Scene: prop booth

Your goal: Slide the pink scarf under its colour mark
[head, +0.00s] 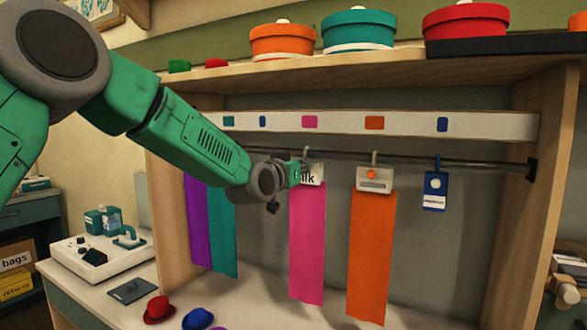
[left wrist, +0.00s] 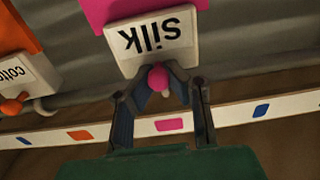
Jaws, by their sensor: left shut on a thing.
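The pink scarf (head: 307,245) hangs from the rail by a white clip (head: 315,175) labelled "silk". My left gripper (head: 297,171) is at this clip. In the left wrist view, the fingers (left wrist: 161,85) are shut around the pink knob (left wrist: 157,77) on the clip (left wrist: 153,42). The pink colour mark (head: 309,122) is on the white strip above the rail, and the scarf hangs roughly below it. In the left wrist view, the pink mark (left wrist: 174,125) is slightly right of the knob. My right gripper is not in view.
An orange scarf (head: 370,255) hangs to the right, then a blue clip (head: 434,190) without cloth. Teal (head: 222,230) and purple (head: 198,225) scarves hang at the left, partly behind my arm. The rail (head: 470,163) is bare beyond the blue clip.

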